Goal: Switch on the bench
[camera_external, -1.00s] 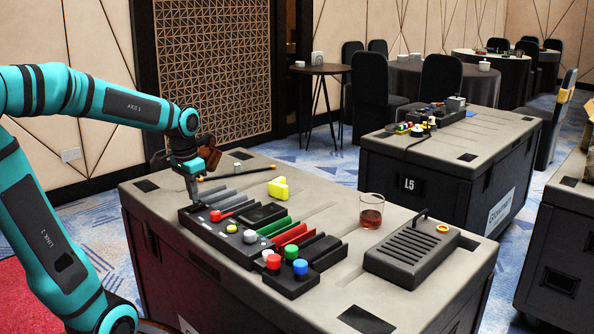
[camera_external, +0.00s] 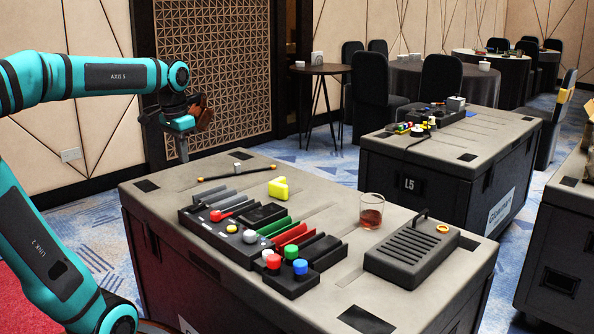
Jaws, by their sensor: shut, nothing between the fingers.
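The bench is a dark control panel (camera_external: 206,231) on the near part of a grey case top. It carries a red lever (camera_external: 221,215), a small pale yellow button (camera_external: 231,228), a grey round knob (camera_external: 249,236), and grey, green, red and black slats. At its right end is a black block with red, green and blue round buttons (camera_external: 289,254). My gripper (camera_external: 183,157) points down, shut and empty, above the far left edge of the case, up and left of the panel and clear of it. I cannot tell whether any control is on.
On the case top (camera_external: 327,214) lie a black stick (camera_external: 224,174), a yellow block (camera_external: 278,188), a glass with brown liquid (camera_external: 371,211) and a black slotted box with a handle (camera_external: 412,249). A second case (camera_external: 428,165) stands behind.

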